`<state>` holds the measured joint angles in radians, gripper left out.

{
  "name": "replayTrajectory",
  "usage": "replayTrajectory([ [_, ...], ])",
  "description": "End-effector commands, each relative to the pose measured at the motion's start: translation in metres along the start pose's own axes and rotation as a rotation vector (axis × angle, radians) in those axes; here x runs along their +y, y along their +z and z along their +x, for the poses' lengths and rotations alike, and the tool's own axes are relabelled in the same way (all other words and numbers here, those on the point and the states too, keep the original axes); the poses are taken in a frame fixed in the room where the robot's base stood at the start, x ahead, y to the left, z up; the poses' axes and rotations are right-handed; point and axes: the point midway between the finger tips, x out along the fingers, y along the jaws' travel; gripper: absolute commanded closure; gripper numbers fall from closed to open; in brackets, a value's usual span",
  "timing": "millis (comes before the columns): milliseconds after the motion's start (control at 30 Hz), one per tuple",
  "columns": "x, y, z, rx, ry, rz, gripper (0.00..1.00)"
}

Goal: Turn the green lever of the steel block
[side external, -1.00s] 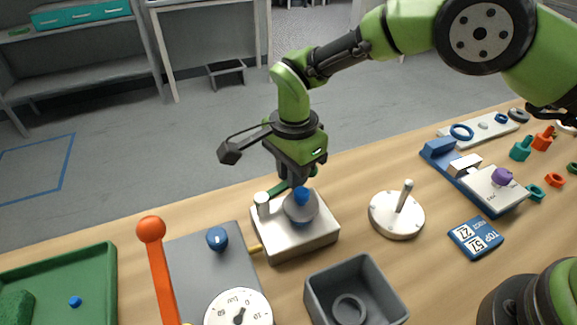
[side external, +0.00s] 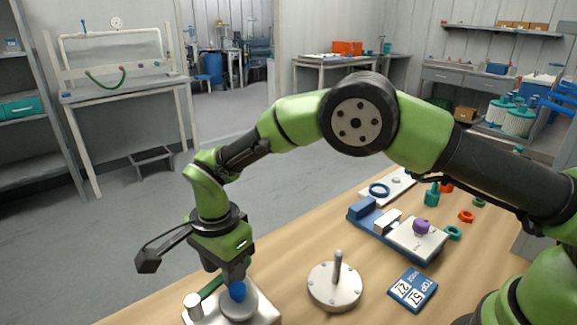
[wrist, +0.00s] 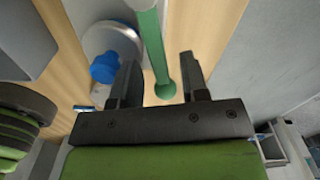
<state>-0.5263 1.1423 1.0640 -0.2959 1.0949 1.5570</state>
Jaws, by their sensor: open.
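The steel block (side external: 265,314) stands at the bottom edge of the side view, partly cut off. It carries a grey disc with a blue knob (side external: 237,291) and a pale upright post (side external: 194,305). The green lever (side external: 211,287) shows behind the knob. In the wrist view the green lever (wrist: 153,45) runs down between my two fingers, its rounded end close to the palm; the blue knob (wrist: 104,68) lies left of the left finger. My gripper (wrist: 158,62) is open around the lever, with a gap visible on the right. Its fingertips are partly hidden in the side view.
A white round base with a steel post (side external: 335,288) stands right of the block. Further right are a blue-and-white fixture (side external: 400,234), a blue number card (side external: 411,290) and several small coloured parts. Bare table lies between block and round base.

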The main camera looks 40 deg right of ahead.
Motion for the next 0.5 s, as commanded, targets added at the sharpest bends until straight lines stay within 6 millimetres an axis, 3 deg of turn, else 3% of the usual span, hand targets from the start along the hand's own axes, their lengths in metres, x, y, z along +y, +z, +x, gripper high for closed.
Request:
replayTrajectory([
  [300, -0.016, 0.002, 0.001, -0.002, -0.002, -0.237, 0.58],
  [500, -0.017, 0.002, -0.044, -0.001, -0.006, -0.250, 0.58],
])
